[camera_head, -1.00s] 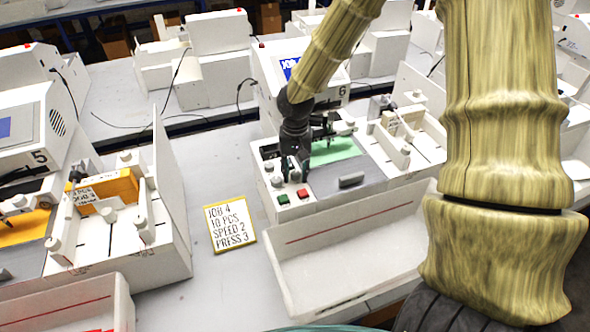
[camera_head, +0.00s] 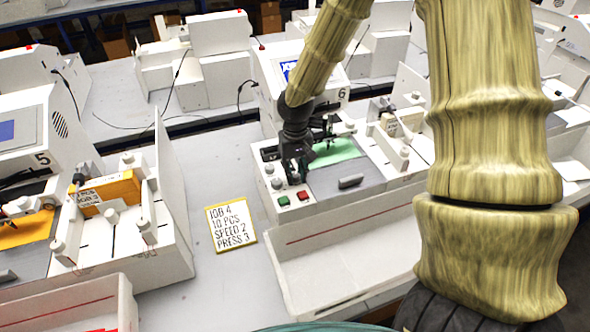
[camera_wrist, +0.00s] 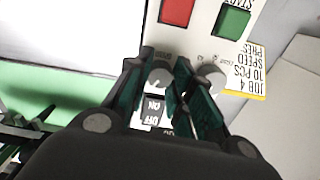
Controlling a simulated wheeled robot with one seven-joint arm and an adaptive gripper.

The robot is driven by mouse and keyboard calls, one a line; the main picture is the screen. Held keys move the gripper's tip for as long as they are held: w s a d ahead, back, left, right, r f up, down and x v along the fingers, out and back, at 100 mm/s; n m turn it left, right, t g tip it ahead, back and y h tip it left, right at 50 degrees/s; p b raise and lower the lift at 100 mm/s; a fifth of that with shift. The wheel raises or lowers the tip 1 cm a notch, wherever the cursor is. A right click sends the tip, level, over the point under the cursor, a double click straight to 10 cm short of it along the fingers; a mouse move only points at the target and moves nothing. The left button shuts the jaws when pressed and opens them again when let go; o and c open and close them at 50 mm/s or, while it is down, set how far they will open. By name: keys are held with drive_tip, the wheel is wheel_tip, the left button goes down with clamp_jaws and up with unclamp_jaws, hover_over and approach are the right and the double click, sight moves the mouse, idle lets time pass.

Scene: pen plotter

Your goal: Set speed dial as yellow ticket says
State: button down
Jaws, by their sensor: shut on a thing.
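The yellow-edged ticket (camera_head: 231,226) lies flat on the bench left of plotter 6 and reads JOB 4, 10 PCS, SPEED 2, PRESS 3. Its edge also shows in the wrist view (camera_wrist: 246,72). My gripper (camera_head: 297,174) is down at the plotter's control panel (camera_head: 289,211). In the wrist view, my gripper (camera_wrist: 157,68) is shut on a round grey dial (camera_wrist: 159,76), the one on the red button's side. A second grey dial (camera_wrist: 212,79) stands free outside the fingers, on the green button's side.
A green button (camera_head: 283,200) and a red button (camera_head: 303,195) sit at the panel's front. An OFF/ON switch (camera_wrist: 153,112) lies close to the fingers. A white tray (camera_head: 345,248) stands in front of the plotter. Station 5 (camera_head: 130,235) stands to the left.

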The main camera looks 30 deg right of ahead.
sight(295, 174)
drive_tip(key=shift+n, duration=0.5)
drive_tip(key=c, duration=1.5)
unclamp_jaws()
drive_tip(key=shift+r, duration=0.1)
wheel_tip(295, 174, up, 12)
